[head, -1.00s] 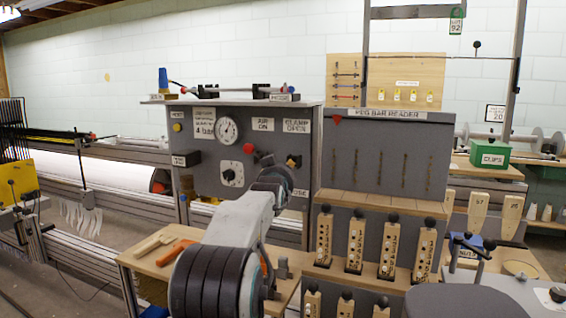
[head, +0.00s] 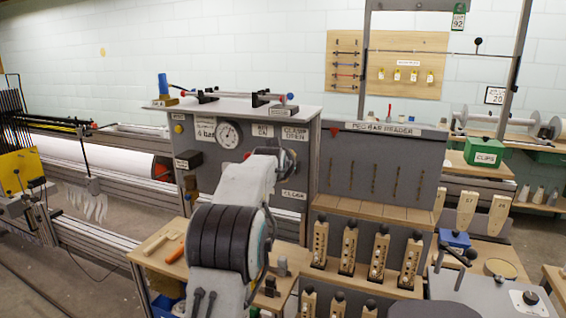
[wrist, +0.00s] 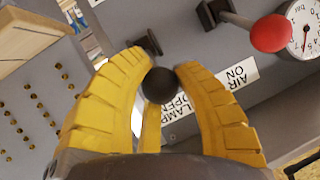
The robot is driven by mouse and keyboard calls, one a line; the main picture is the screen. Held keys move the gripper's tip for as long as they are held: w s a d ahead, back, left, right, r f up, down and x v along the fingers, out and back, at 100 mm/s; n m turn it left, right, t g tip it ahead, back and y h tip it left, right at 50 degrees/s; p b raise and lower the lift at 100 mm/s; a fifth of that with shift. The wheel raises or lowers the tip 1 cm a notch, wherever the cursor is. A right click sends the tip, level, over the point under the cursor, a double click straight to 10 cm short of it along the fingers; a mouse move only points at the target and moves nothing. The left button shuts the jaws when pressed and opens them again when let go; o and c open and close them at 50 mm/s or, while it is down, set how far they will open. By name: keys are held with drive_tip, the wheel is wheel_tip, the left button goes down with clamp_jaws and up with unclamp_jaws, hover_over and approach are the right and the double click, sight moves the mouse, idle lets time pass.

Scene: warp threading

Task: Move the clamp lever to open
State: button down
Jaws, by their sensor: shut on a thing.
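The clamp lever ends in a round black knob (wrist: 160,85), seen in the wrist view. My gripper (wrist: 163,68) has its yellow fingers closed around this knob, one on each side. In the head view my arm hides the lever and the fingers, just below the CLAMP OPEN label (head: 295,134). The CLOSE label (head: 292,195) shows lower on the same grey panel (head: 215,165).
A red ball knob (wrist: 272,33) and a pressure gauge (wrist: 305,30) are close beside the gripper in the wrist view. The peg bar reader (head: 375,165) stands right of the panel. A wooden shelf with tools (head: 172,262) is below my arm.

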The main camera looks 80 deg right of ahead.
drive_tip(key=shift+d+r, duration=0.15)
drive_tip(key=shift+r, duration=0.55)
drive_tip(key=c, duration=1.2)
unclamp_jaws()
drive_tip(key=o, duration=0.3)
drive_tip(key=shift+f, duration=0.25)
drive_tip(key=shift+a, duration=0.2)
drive_tip(key=v, duration=1.2)
drive_tip(key=shift+d, duration=0.1)
